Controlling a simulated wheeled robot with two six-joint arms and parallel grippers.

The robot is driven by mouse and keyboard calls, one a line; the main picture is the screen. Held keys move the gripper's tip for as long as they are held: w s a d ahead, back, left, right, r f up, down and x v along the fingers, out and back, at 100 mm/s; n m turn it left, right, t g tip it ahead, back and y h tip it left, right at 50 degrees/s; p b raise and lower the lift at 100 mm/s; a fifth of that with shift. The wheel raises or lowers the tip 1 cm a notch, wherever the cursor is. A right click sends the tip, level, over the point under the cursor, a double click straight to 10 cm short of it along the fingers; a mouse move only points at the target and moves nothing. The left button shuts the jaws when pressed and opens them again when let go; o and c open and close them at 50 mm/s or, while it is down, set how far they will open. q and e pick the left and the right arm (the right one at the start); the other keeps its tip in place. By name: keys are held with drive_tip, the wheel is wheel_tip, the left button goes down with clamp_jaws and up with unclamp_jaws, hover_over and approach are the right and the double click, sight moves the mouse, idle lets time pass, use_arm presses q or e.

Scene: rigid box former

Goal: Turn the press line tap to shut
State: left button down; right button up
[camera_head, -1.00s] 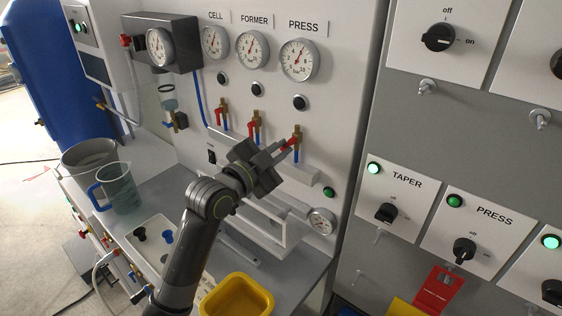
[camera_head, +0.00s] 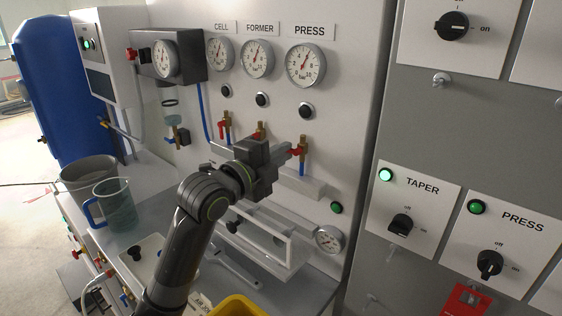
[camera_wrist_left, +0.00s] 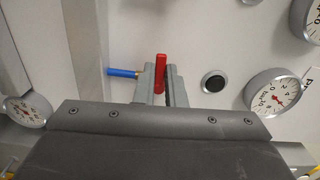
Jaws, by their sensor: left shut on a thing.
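The press line tap (camera_head: 303,143) is the right one in a row under the gauges, below the PRESS label. It has a brass body, a red lever (camera_head: 295,152) and a blue pipe (camera_head: 303,168) below. My left gripper (camera_head: 291,150) is at this lever. In the left wrist view the red lever (camera_wrist_left: 160,68) stands between the fingertips (camera_wrist_left: 164,86), shut on it. There the lever lies across the line of the blue pipe (camera_wrist_left: 122,72). The gripper hides part of the lever. My right gripper is not in view.
The FORMER tap (camera_head: 260,129) and CELL tap (camera_head: 225,126) are to the left, the former partly behind my gripper. The PRESS gauge (camera_head: 305,65) is above. A white ledge (camera_head: 300,183) is just below the tap. A jug (camera_head: 116,205) and bucket (camera_head: 88,177) stand left.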

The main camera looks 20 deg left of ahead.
use_arm(q)
drive_tip(key=shift+m, duration=0.5)
drive_tip(key=c, duration=1.5)
unclamp_jaws()
drive_tip(key=p+v, duration=1.1)
drive_tip(key=v, duration=0.6)
drive_tip(key=shift+s, duration=0.2)
